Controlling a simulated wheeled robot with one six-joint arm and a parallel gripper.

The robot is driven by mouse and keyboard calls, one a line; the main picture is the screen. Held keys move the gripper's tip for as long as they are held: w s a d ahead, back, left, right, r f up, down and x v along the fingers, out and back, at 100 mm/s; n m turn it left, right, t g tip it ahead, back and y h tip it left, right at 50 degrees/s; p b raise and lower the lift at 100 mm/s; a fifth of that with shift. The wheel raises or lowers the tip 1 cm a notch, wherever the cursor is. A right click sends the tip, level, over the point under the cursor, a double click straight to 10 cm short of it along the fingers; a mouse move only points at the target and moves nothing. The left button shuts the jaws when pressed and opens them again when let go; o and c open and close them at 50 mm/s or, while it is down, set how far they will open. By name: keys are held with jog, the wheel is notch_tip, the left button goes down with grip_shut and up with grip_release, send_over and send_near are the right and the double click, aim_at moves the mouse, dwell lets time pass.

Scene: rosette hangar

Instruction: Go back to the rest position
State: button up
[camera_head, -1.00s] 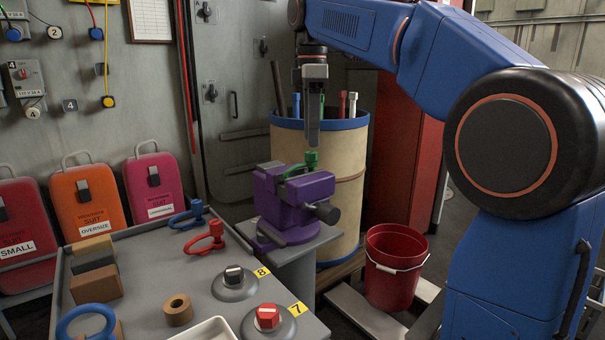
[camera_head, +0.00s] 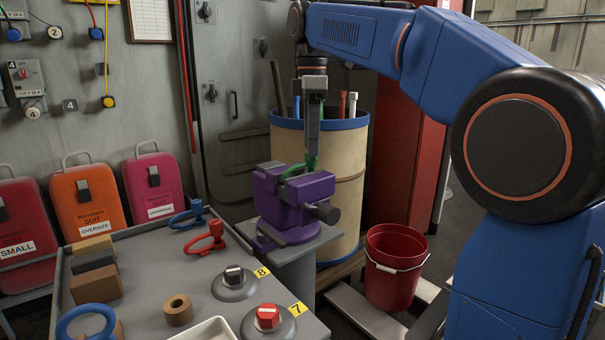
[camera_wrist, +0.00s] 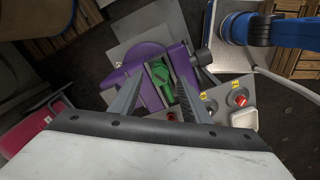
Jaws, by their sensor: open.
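My gripper (camera_head: 313,140) points straight down over the purple vise (camera_head: 285,205). A green shackle-like piece (camera_head: 293,171) sits in the top of the vise. In the head view the fingers overlap the upright green end of this piece and partly hide it. In the wrist view my gripper (camera_wrist: 158,95) is open, with its two fingers spread apart on either side of the green piece (camera_wrist: 161,74). The purple vise (camera_wrist: 143,60) lies beneath the fingers. I cannot tell whether a finger touches the green piece.
A tan barrel (camera_head: 345,190) with pipes stands close behind the vise, and a red bucket (camera_head: 393,265) to its right. A grey table (camera_head: 150,260) at left holds blue and red shackles (camera_head: 206,238), a tape roll (camera_head: 177,309) and two knobs on round bases.

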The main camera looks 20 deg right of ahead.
jog(key=shift+f, duration=0.8)
grip_shut()
jog(key=m, duration=0.6)
jog(key=shift+m, duration=1.8)
jog(key=m, duration=0.3)
jog(key=shift+f, duration=0.1)
jog(key=m, duration=0.4)
jog(key=shift+m, duration=1.4)
